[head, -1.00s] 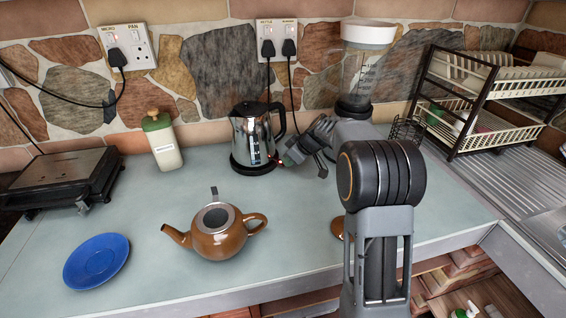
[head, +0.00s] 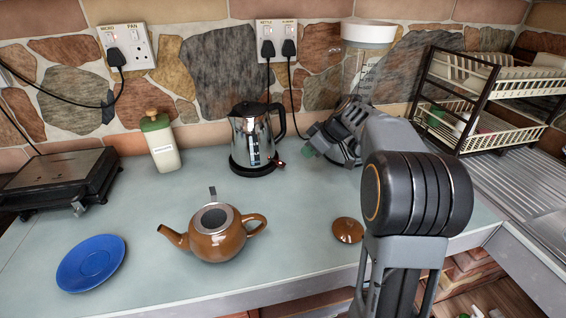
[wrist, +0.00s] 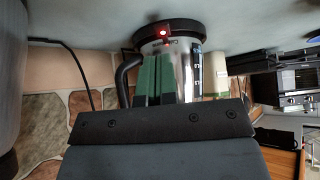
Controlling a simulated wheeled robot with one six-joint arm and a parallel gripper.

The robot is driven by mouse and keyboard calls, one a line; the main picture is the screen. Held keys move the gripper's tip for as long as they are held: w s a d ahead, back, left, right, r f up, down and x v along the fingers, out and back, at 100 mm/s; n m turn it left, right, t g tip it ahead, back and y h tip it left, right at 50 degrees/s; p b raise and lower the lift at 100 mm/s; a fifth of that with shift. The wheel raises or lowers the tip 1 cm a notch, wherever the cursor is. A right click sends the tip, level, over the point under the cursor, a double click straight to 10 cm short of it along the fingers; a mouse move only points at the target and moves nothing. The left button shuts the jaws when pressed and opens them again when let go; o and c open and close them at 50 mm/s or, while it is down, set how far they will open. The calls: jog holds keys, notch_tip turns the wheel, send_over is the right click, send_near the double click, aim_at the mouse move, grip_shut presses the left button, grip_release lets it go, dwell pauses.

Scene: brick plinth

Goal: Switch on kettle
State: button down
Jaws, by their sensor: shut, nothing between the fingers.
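The kettle (head: 252,136) is shiny metal with a black handle and lid. It stands upright on its black base near the back wall. A red light glows on a small lever at the base's right side (head: 280,164); in the wrist view the red lever (wrist: 163,33) glows with a bright centre. My gripper (head: 309,151), with green fingertips, is right of the kettle, apart from it, and shut with nothing held. In the wrist view, its green fingers (wrist: 153,82) are together and cover part of the kettle (wrist: 183,62), which appears upside down.
A blender (head: 362,72) stands behind my arm. A brown teapot (head: 214,236), its loose lid (head: 347,230) and a blue plate (head: 91,262) are in front. A dish rack (head: 490,90) is at right, a bottle (head: 161,143) and a black grill (head: 58,180) at left.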

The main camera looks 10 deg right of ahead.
jog(key=v, duration=0.6)
jog(key=shift+s+d+r, duration=0.2)
jog(key=shift+r, duration=0.1)
jog(key=s+f+m+g+h, duration=0.1)
jog(key=s+f+m+h, duration=0.1)
jog(key=s+f+m, duration=0.5)
jog(key=s+a+m+h+p, duration=0.1)
jog(key=s+a, duration=0.1)
jog(key=s, duration=0.2)
jog(key=s+a+m+g+h+p, duration=0.1)
jog(key=s+a+p, duration=0.1)
jog(key=s, duration=0.2)
jog(key=s+a+m+h+p, duration=0.1)
jog(key=s+a+m+p, duration=0.1)
jog(key=s, duration=0.2)
jog(key=shift+s+f, duration=0.1)
jog(key=shift+s, duration=0.15)
jog(key=shift+n+t, duration=0.3)
jog(key=shift+n, duration=0.5)
jog(key=shift+s+a+r+p, duration=0.45)
jog(key=shift+s+a+r, duration=0.15)
jog(key=shift+s+a, duration=0.25)
jog(key=shift+s+a+r+p, duration=0.4)
jog(key=shift+s+a+r, duration=0.25)
jog(key=shift+s, duration=0.35)
